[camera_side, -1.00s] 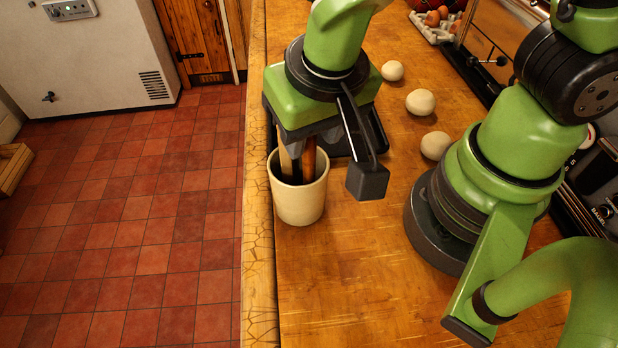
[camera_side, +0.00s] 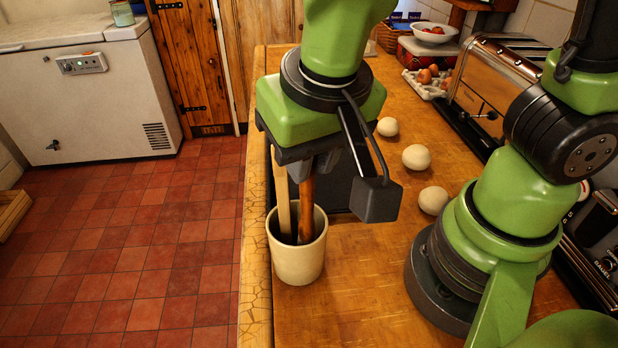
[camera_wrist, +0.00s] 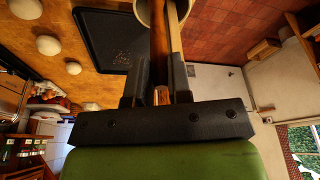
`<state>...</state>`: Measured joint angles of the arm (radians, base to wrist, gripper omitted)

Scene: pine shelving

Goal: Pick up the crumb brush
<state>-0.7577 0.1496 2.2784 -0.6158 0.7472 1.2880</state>
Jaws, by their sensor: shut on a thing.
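A cream pot (camera_side: 297,258) stands on the wooden counter near its left edge. Two handles rise from it: a reddish-brown one, which I take for the crumb brush (camera_side: 307,205), and a pale wooden one (camera_side: 283,200) beside it. My gripper (camera_side: 304,170) is above the pot, pointing down, shut on the brown handle. In the wrist view the brown end (camera_wrist: 161,96) sits between my fingers, with the pale handle (camera_wrist: 176,45) just outside them. The brush's lower end is hidden inside the pot.
A dark tray (camera_wrist: 104,42) lies on the counter behind the pot. Several pale dough balls (camera_side: 416,157) sit to the right. A metal toaster (camera_side: 497,85) and egg tray (camera_side: 428,83) stand farther back. The counter in front of the pot is clear.

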